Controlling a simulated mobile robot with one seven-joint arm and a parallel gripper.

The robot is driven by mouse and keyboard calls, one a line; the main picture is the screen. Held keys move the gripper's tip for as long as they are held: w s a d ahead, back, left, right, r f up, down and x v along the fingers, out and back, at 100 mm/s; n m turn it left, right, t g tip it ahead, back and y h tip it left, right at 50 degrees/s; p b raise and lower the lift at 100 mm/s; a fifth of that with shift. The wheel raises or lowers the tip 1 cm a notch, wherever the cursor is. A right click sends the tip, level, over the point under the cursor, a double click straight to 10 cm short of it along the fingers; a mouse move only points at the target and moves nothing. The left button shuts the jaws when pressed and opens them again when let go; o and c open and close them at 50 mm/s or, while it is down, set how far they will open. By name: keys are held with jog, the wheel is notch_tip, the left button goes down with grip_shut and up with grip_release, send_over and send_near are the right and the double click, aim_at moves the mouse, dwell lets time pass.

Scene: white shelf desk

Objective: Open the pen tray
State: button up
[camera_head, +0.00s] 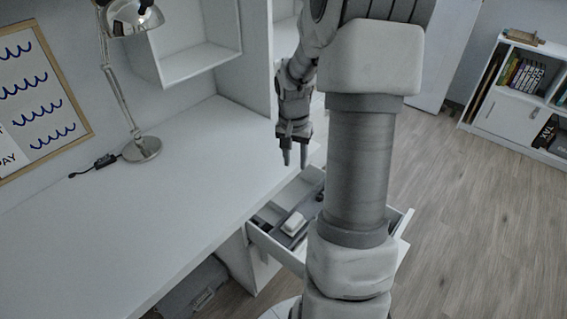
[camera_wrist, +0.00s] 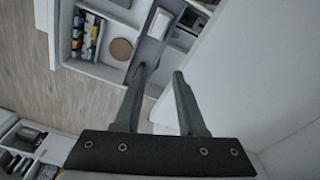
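A white drawer (camera_head: 275,254) is pulled out under the desk's right end, partly hidden behind my arm. Inside it is a grey divided section (camera_head: 272,214), perhaps the pen tray, with a small white box (camera_head: 293,223) in it. In the wrist view the drawer (camera_wrist: 96,70) shows at the top, with the grey section (camera_wrist: 148,52) between my fingers and the picture's top edge. My gripper (camera_head: 295,164) hangs pointing down near the desk's right end, above the drawer's far part. The wrist view shows its fingers (camera_wrist: 158,75) apart with nothing between them.
The white desktop (camera_head: 130,215) is mostly clear, with a lamp (camera_head: 141,148) at the back. The wrist view shows coloured items (camera_wrist: 86,36) and a round brown thing (camera_wrist: 121,49) in the drawer. A white panel (camera_wrist: 240,70) fills its right side. A bookshelf (camera_head: 505,118) stands far right.

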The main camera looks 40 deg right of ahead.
jog(key=s+d+f+m+y+p, duration=0.1)
jog(key=s+d+f+m+p, duration=0.2)
jog(key=d+f, duration=0.5)
jog(key=shift+m, duration=0.5)
jog(key=f+b, duration=0.1)
jog(key=f, duration=0.4)
jog(key=f+b, duration=0.1)
jog(key=f, duration=0.4)
jog(key=d+f+b, duration=0.1)
jog(key=f, duration=0.5)
jog(key=shift+b, duration=0.35)
jog(key=shift+c, duration=0.2)
grip_shut()
jog(key=shift+s, duration=0.1)
